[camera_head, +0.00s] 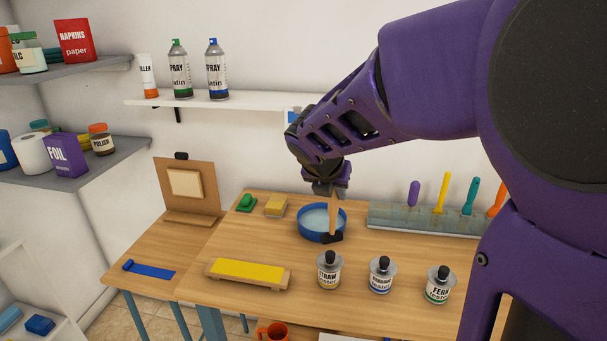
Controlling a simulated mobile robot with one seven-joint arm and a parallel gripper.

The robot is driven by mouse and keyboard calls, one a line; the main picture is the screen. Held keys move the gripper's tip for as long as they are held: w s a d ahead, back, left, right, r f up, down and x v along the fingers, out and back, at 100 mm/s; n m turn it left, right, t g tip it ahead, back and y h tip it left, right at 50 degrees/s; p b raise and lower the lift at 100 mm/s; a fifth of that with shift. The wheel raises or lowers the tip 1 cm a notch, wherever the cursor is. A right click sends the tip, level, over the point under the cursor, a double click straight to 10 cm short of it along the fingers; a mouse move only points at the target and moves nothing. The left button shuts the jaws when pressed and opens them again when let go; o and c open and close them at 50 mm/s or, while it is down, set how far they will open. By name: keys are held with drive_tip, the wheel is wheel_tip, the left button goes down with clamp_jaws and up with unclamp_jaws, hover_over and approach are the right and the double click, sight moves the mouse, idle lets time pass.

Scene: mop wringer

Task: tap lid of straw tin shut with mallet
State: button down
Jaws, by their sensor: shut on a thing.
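The straw tin (329,279) stands upright near the front middle of the table, with a yellow-banded label. Its grey lid with a black knob (330,257) sits on top; I cannot tell whether it is fully seated. My gripper (331,194) is shut on the wooden handle of the mallet (333,214), above the table and behind the straw tin. The mallet hangs head down. Its dark head (331,237) shows in front of the blue round pan's near rim, above and behind the tin's knob in the picture.
A blue round pan (303,229) lies behind the mallet. Two similar tins, ribbon (381,279) and fern (437,289), stand right of the straw tin. A yellow-topped wooden block (247,271) lies left. A grey rack (415,221) holds several coloured handles at the back right.

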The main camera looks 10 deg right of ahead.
sight(332, 207)
drive_tip(key=shift+f+b, duration=1.3)
drive_tip(key=shift+f, duration=0.7)
wheel_tip(332, 207, up, 3)
drive_tip(key=p, duration=0.3)
drive_tip(key=shift+f, duration=0.1)
drive_tip(key=shift+r, duration=0.75)
drive_tip(key=shift+r, duration=2)
